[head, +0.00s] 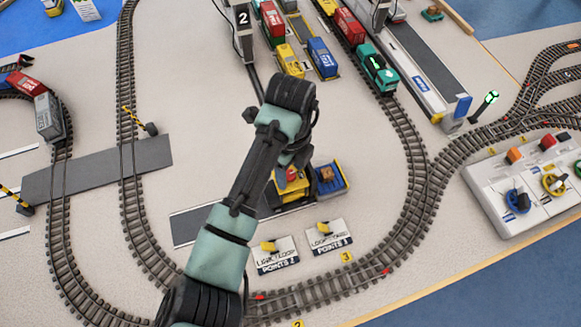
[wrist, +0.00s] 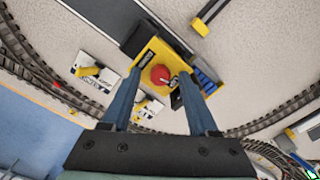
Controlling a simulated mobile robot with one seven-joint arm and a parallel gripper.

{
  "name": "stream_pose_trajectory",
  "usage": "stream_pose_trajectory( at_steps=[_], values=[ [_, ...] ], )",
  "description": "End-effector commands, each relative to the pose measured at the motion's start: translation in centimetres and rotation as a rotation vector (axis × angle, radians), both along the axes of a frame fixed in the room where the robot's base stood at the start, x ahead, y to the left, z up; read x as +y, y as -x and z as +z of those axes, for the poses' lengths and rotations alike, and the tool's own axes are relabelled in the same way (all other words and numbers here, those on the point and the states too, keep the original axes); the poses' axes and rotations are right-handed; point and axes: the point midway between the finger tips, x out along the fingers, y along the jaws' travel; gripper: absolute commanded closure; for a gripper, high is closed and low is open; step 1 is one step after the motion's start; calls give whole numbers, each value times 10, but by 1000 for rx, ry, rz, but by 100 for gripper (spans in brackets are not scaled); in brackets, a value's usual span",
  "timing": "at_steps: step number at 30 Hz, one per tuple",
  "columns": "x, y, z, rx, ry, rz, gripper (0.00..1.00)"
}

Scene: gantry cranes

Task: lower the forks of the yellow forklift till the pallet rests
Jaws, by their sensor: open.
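The yellow forklift (head: 291,188) stands at the end of a grey strip in the head view, partly hidden behind my arm. A red round part on top of it (wrist: 160,75) shows clearly in the wrist view. To its right is a blue pallet-like base (head: 343,185) with a brown load (head: 326,173) on it; a blue slatted part (wrist: 206,80) shows in the wrist view. Whether the pallet touches the ground cannot be told. My gripper (wrist: 160,88) is open above the forklift, its two fingers either side of the red part. No contact is visible.
Two points plates with yellow levers (head: 276,252) (head: 328,236) lie in front of the forklift. Curved railway track (head: 415,190) runs around it. A control box with coloured knobs (head: 530,185) stands at the right. The ground right of the forklift is clear.

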Motion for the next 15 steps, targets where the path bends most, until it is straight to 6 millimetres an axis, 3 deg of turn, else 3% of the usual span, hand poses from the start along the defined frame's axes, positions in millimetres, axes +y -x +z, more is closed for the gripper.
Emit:
stream_pose_trajectory(
  at_steps=[6, 15],
  values=[
    [0, 0, 0, 0, 0, 0, 40],
    [0, 0, 0, 0, 0, 0, 92]
  ],
)
